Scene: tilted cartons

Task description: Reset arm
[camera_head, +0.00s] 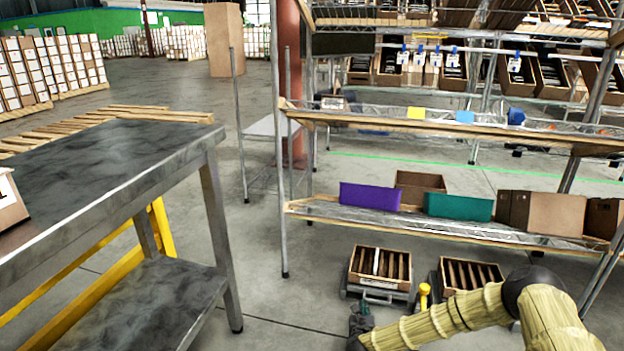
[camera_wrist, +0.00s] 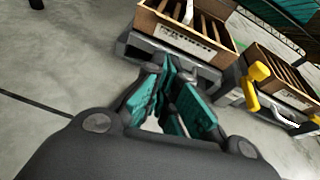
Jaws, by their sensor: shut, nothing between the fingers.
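My arm (camera_head: 450,318) reaches in from the lower right of the head view, in a tan cover with a black joint. My gripper (camera_head: 360,322) is at its left end, low over the floor in front of the shelf rack. In the wrist view my gripper (camera_wrist: 172,85) shows its teal finger pads close together at the tips, with nothing between them. It is apart from the cartons. One open carton with dividers (camera_head: 380,267) sits on a low dark base behind the gripper; it also shows in the wrist view (camera_wrist: 185,32).
A second divided carton (camera_head: 472,274) stands to the right, with a yellow post (camera_head: 425,296) beside it. The rack (camera_head: 430,227) holds purple and teal bins and brown boxes above. A metal table (camera_head: 100,180) stands at left. Floor between table and rack is free.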

